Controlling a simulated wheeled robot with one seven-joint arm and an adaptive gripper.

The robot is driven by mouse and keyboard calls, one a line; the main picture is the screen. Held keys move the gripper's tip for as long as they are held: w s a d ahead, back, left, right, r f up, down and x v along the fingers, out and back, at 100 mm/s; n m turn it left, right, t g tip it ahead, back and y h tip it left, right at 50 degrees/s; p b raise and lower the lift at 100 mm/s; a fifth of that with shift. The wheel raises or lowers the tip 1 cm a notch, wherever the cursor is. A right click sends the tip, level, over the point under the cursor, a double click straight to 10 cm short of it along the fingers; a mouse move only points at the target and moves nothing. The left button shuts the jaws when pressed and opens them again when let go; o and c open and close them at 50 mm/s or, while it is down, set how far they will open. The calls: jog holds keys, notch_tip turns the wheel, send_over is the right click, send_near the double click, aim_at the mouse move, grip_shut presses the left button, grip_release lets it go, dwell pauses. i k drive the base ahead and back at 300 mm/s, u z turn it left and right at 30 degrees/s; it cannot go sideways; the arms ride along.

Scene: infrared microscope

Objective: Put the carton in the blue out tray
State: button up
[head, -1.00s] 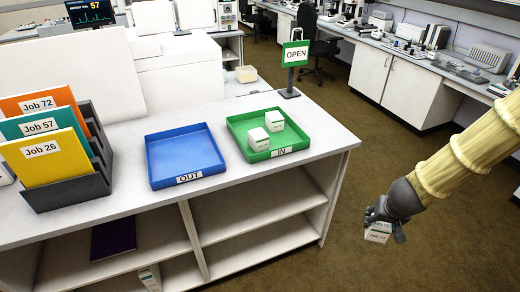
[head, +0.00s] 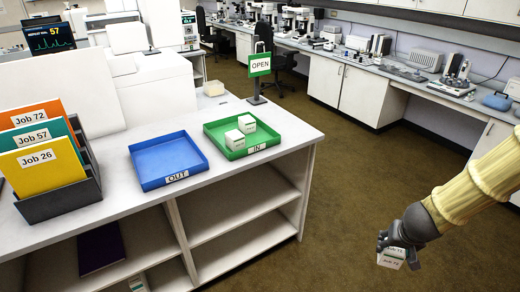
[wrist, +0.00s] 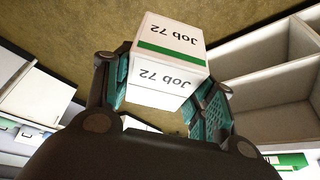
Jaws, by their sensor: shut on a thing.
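My gripper (head: 398,249) is shut on a white carton (head: 392,258) at the lower right of the head view, over the floor and clear of the counter. The wrist view shows the carton (wrist: 165,62) between the two finger pads, with a green stripe and "Job 72" on two faces. The blue out tray (head: 143,177), labelled OUT, lies empty on the counter, well to the left of my gripper.
A green tray (head: 292,132) labelled IN holds two white cartons (head: 236,139) right of the blue tray. An OPEN sign (head: 260,65) stands behind it. A dark rack (head: 60,205) with Job 72, 57 and 26 folders stands at left. Open floor lies between counter and gripper.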

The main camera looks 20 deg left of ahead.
aim_at(167, 161)
jog(key=k, duration=0.2)
jog(key=u, duration=1.75)
jog(key=i, duration=0.15)
jog(key=z, duration=0.05)
